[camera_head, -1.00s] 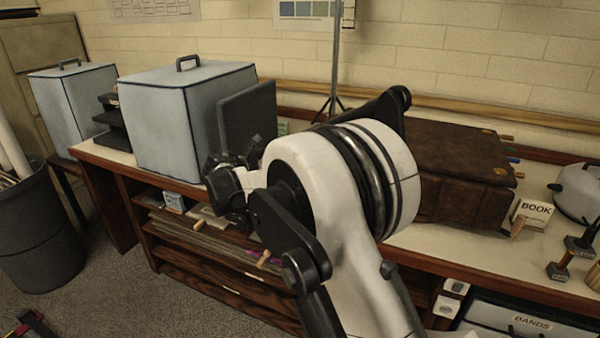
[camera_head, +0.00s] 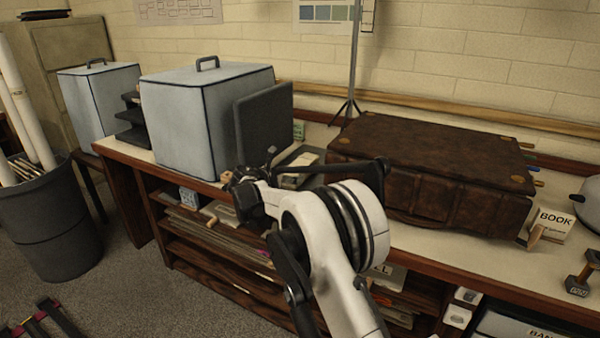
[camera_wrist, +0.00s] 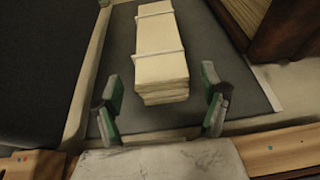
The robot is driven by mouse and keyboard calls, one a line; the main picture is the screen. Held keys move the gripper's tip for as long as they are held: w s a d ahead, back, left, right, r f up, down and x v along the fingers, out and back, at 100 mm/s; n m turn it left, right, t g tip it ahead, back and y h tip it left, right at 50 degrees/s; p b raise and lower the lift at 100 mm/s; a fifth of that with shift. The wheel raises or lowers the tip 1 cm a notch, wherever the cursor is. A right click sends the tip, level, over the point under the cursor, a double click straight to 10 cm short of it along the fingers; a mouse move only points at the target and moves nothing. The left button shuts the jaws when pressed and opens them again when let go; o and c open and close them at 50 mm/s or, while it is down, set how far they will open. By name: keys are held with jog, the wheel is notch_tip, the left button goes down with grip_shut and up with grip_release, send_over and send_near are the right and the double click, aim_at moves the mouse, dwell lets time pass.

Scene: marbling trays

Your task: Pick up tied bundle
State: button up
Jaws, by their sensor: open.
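The tied bundle (camera_wrist: 160,68) is a stack of cream pieces with two pale bands across it. It lies lengthwise on a dark grey mat (camera_wrist: 118,50) in the wrist view. My gripper (camera_wrist: 160,92) is open and empty, with a green-padded finger on either side of the bundle's near end in the picture. Neither finger appears to touch it, and the height between them cannot be told. In the head view, my gripper (camera_head: 248,185) is over the bench's front edge beside the dark upright panel. A pale piece behind my arm there may be the bundle, partly hidden.
A pale blue box (camera_head: 180,120) and the dark panel (camera_head: 265,127) stand left of the mat. A large brown leather-covered book (camera_head: 430,160) lies to the right. A thin stand (camera_head: 353,70) rises behind. Shelves (camera_head: 200,245) lie below the bench top.

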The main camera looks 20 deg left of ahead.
jog(key=shift+f+b+x, duration=0.2)
jog(key=shift+b+x, duration=0.25)
jog(key=shift+x, duration=2.2)
jog(key=shift+s, duration=0.1)
jog(key=c, duration=1.2)
jog(key=shift+c, duration=0.2)
jog(key=shift+r, duration=0.15)
